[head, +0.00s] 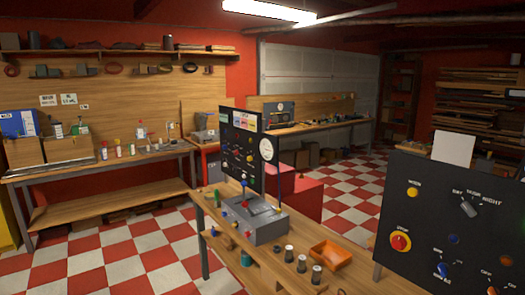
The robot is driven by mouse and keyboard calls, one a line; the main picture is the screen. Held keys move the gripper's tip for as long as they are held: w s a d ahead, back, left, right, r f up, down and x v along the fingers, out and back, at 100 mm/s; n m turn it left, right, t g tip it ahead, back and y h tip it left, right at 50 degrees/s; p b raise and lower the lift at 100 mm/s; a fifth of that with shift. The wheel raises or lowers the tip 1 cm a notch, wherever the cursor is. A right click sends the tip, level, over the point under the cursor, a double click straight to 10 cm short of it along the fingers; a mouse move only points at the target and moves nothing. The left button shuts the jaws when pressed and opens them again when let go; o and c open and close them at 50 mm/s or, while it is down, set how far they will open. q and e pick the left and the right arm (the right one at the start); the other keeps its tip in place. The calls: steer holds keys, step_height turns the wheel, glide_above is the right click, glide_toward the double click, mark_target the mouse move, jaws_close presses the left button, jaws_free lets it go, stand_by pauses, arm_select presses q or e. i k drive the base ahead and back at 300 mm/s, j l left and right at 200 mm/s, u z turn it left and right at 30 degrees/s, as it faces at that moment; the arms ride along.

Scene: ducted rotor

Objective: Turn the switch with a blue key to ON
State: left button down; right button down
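A dark control panel (425,220) stands at the right and runs out of the frame. A small blue switch or knob (442,269) sits near its lower edge, with a white label beside it too small to read surely. Another switch (492,291) with an orange part is cut off at the bottom right corner, near what look like OFF and ON labels. I cannot tell which of these bears a key, nor the blue one's exact setting. The panel also has a grey rotary selector (468,207) and a red stop button on yellow (400,242). Neither gripper shows.
A wooden table (340,262) left of the panel carries a second dark panel (240,150), a grey box (262,220), an orange tray (331,254) and several small cylinders. Workbenches line the back and left walls. Checkered floor (130,260) is open at the left.

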mark_target(443, 268)
steer(key=z, duration=1.4)
